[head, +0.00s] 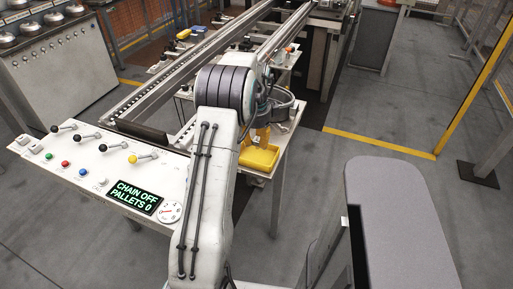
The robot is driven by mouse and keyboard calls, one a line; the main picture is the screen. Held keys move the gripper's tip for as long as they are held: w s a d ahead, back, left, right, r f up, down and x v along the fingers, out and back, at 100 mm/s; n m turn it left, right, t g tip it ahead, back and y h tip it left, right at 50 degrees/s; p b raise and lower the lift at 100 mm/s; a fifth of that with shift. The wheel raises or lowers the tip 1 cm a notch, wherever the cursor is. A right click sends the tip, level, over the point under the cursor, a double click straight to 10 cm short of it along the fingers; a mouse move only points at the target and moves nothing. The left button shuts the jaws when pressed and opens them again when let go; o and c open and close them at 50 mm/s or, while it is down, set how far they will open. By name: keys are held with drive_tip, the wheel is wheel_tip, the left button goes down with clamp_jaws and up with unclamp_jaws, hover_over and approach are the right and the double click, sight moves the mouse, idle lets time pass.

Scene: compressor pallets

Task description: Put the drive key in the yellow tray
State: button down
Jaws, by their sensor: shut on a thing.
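The yellow tray (259,160) sits at the right end of the white bench, just right of my arm. My gripper (262,134) is above the tray, partly hidden by my arm. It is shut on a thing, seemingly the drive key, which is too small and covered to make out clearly. I cannot tell whether it touches the tray.
The white control panel (75,172) with levers, buttons and a lit display (137,196) lies left of my arm. Conveyor rails (190,58) run back behind it. Clear floor (370,110) lies to the right, with a yellow line and posts.

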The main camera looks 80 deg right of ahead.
sight(257, 148)
drive_tip(key=shift+f, duration=1.95)
drive_tip(key=shift+f, duration=0.15)
drive_tip(key=c, duration=0.9)
unclamp_jaws()
drive_tip(key=shift+c, duration=0.2)
drive_tip(key=r, duration=1.2)
drive_tip(key=shift+a+r+p, duration=0.1)
drive_tip(key=shift+a+p, duration=0.25)
drive_tip(key=shift+p, duration=0.05)
